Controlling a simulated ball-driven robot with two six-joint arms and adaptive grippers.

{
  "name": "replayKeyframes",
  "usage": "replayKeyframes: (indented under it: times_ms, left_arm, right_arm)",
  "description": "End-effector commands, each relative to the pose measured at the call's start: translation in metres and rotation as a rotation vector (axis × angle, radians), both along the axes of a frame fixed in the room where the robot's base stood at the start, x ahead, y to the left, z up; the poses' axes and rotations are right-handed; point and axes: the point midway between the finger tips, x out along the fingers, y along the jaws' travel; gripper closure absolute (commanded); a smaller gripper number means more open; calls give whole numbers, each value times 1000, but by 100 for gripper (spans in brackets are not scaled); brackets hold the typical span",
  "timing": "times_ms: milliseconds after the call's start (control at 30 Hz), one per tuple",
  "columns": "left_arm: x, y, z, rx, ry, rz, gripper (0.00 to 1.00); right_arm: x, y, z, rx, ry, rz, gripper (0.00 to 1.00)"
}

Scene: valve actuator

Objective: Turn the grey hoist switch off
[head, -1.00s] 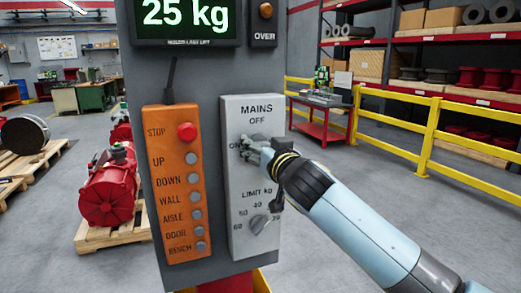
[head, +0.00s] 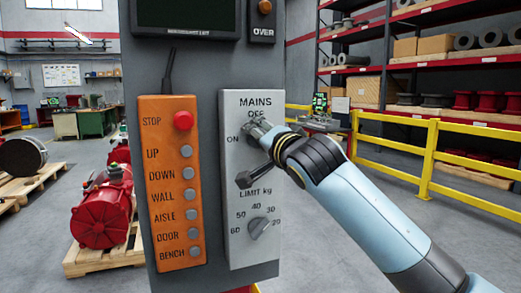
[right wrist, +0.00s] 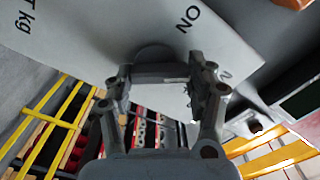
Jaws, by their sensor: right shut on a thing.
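The grey mains switch box (head: 236,207) is on the dark column, marked OFF at the top and ON at the left. My right gripper (head: 259,133) is at the mains switch, just below the OFF mark, shut on its handle and hiding most of it. A dark piece (head: 247,179), seemingly the handle's other end, sticks out below the gripper. In the right wrist view my gripper's fingers (right wrist: 162,88) stand either side of a grey bar (right wrist: 166,72) in front of the box. My left gripper is not in view.
The display (head: 187,13) above is dark. An orange button panel (head: 158,240) with a red stop button (head: 183,121) is close on the left. The limit knob (head: 260,229) is below the switch. A yellow railing (head: 430,150) stands behind on the right.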

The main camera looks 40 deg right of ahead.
Motion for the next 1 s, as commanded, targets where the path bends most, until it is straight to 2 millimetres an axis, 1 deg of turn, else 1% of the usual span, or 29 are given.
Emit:
replayKeyframes:
  times_ms: [33, 100, 300, 500, 733, 1000]
  left_arm:
    - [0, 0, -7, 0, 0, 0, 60]
    - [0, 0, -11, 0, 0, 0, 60]
    - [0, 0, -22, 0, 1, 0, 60]
    - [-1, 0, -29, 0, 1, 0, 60]
    - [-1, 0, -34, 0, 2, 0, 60]
    - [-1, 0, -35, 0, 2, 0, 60]
  right_arm:
    - [0, -1, -3, 42, -11, -1, 76]
    - [0, -1, -3, 105, -25, 0, 76]
    - [0, -2, -3, 269, -63, -1, 76]
    - [-1, -2, -2, 396, -93, -1, 76]
    - [-1, -3, -2, 484, -115, -2, 76]
    - [-1, -3, -2, 518, -122, -2, 76]
